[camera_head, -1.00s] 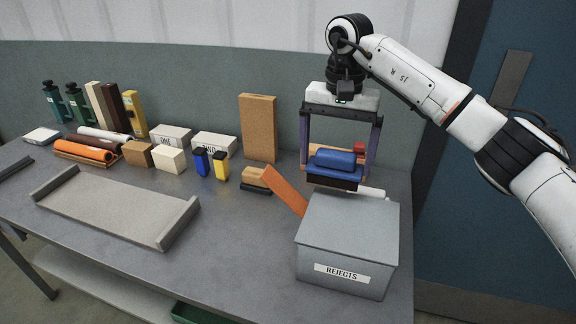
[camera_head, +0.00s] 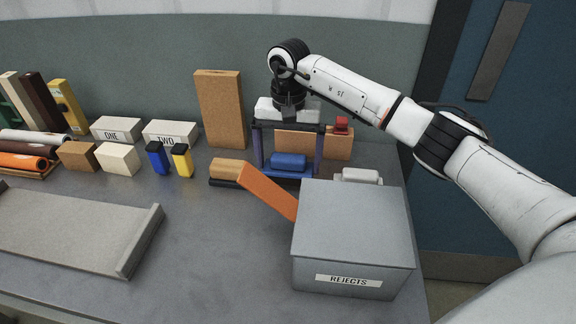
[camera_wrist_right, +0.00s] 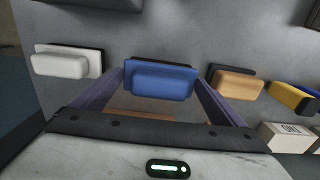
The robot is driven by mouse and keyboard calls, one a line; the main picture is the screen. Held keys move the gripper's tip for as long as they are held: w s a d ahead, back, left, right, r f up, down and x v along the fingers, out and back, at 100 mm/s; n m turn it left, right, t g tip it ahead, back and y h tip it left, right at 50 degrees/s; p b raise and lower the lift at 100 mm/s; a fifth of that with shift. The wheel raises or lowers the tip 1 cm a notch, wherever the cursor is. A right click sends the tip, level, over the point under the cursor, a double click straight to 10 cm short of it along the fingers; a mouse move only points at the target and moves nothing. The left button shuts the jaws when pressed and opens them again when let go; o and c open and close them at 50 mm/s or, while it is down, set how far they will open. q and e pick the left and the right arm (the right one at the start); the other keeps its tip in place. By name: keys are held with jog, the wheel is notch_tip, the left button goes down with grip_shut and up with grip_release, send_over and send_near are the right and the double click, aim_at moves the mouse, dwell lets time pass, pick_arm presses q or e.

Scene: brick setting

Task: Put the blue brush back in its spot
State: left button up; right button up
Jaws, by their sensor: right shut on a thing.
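The blue brush (camera_head: 289,161) is between the fingers of my right gripper (camera_head: 288,173), which is shut on it. It also shows in the right wrist view (camera_wrist_right: 160,79), with one finger at each end. It is at the back of the table, in the row between the tan brush (camera_head: 230,168) and the white brush (camera_head: 358,176). It is level and close over the table; I cannot tell whether it touches. My left gripper is out of view.
The grey REJECTS box (camera_head: 352,240) stands in front, with an orange board (camera_head: 268,193) sloping against its left side. A tall brown block (camera_head: 220,108) and a brown box (camera_head: 310,143) with a red item (camera_head: 342,124) stand behind. The grey tray (camera_head: 70,230) is at left.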

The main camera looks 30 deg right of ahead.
aim_at(288, 157)
jog(key=shift+f, duration=1.2)
jog(key=shift+f, duration=0.2)
jog(key=o, duration=0.8)
notch_tip(288, 157, up, 12)
jog(key=shift+r+b, duration=0.2)
jog(key=shift+b, duration=0.2)
